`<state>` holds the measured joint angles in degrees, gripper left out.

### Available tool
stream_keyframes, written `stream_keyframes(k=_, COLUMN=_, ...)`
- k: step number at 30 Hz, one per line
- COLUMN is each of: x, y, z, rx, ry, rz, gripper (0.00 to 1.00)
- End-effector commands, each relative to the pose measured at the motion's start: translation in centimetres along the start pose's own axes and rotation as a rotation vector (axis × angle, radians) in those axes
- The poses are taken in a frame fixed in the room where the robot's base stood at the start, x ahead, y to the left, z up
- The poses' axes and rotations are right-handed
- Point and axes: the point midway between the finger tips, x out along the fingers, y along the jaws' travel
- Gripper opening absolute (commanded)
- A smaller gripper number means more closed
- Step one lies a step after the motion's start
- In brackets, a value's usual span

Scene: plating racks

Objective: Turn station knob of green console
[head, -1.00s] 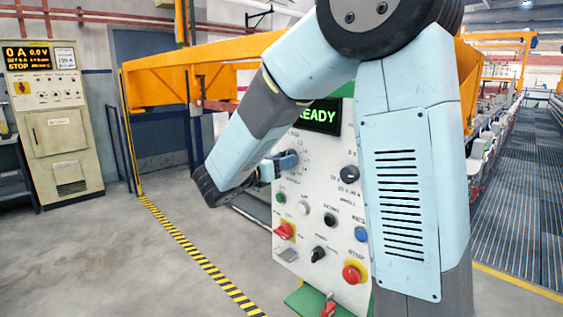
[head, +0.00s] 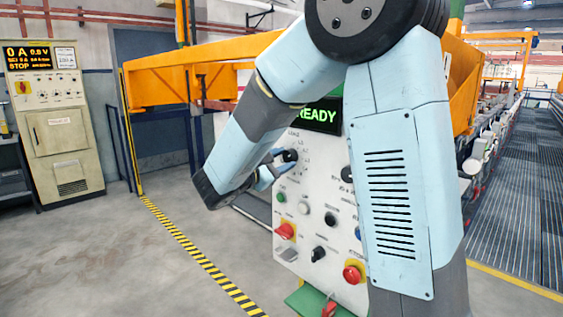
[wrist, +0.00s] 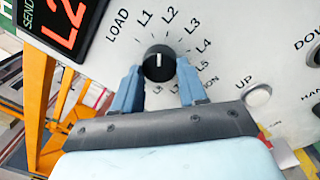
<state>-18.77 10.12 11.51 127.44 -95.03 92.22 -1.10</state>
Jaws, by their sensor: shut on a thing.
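The white green-based console stands centre in the head view, its panel (head: 320,222) partly hidden by my arm. The black round station knob (head: 291,155) sits at its upper left, below the green READY display. The knob (wrist: 158,62) also shows in the wrist view, its white pointer straight up in the picture, between the L1 and L2 labels. My gripper (wrist: 160,68) is shut on the knob, one finger on each side. In the head view my gripper (head: 280,163) reaches it from the lower left.
A red-lettered display (wrist: 70,20) reading L2 sits left of the knob. An UP button (wrist: 257,96) is at the right. A beige cabinet (head: 55,125) stands at the far left. Open floor lies left of the console.

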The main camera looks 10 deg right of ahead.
Motion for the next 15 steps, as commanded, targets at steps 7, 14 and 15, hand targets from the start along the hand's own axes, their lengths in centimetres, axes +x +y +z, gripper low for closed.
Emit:
stream_keyframes(k=7, x=-0.05, y=-0.04, z=-0.09, rx=0.091, ry=-0.005, rz=-0.002, gripper=0.12)
stream_keyframes(k=14, x=-0.04, y=-0.08, z=-0.11, rx=0.121, ry=-0.006, rz=-0.003, gripper=0.12)
stream_keyframes(k=15, x=-0.04, y=-0.09, z=-0.11, rx=0.122, ry=-0.007, rz=-0.003, gripper=0.12)
